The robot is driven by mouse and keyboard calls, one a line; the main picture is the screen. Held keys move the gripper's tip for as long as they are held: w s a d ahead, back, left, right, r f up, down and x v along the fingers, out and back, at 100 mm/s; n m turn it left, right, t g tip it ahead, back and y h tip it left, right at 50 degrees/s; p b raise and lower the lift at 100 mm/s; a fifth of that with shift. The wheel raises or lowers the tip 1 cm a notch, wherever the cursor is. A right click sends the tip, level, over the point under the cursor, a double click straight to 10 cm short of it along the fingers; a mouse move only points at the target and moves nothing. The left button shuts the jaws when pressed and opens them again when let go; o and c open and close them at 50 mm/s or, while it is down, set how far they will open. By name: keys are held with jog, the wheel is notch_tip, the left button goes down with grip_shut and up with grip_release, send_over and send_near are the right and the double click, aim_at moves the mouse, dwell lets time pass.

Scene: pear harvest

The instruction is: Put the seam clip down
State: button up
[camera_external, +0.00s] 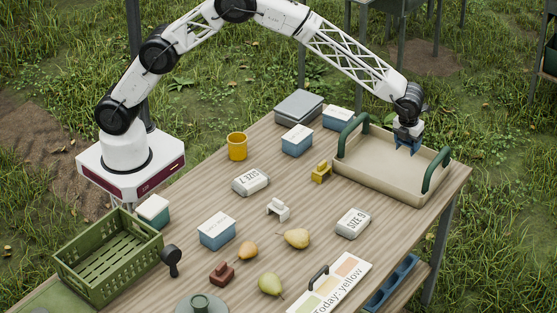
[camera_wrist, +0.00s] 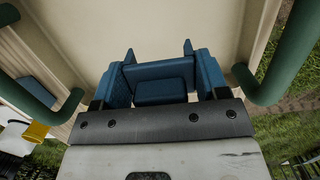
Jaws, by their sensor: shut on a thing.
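My gripper (camera_external: 408,130) is at the far right end of my arm, pointing down over the beige tray (camera_external: 385,187) with green handles. It is shut on a blue clip (camera_external: 407,146), which I take to be the seam clip. In the wrist view the blue clip (camera_wrist: 160,90) sits between the dark finger ends, its two prongs pointing away from the gripper. The clip is over the inside of the tray, near its back edge. I cannot tell whether it touches the tray floor. The tray floor looks bare.
A yellow clip (camera_external: 320,173), a white clip (camera_external: 278,209) and a red clip (camera_external: 222,273) stand on the table. Pears, labelled bags, boxes, a yellow mug (camera_external: 237,146) and a green crate (camera_external: 108,257) are also there. The tray's green handles (camera_external: 437,170) rise above its rim.

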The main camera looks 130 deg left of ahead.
jog(key=shift+f, duration=0.1)
send_over(404, 173)
jog(key=shift+d+f, duration=0.2)
jog(key=shift+f, duration=1.3)
jog(key=shift+d+f, duration=0.15)
jog(key=shift+f, duration=1.35)
jog(key=shift+f, duration=1.85)
jog(key=shift+f, duration=0.2)
jog(key=o, duration=0.9)
jog(key=shift+r, duration=0.15)
jog(key=r, duration=0.4)
jog(key=d+r, duration=0.1)
jog(key=r, duration=0.7)
jog(key=shift+d, duration=0.4)
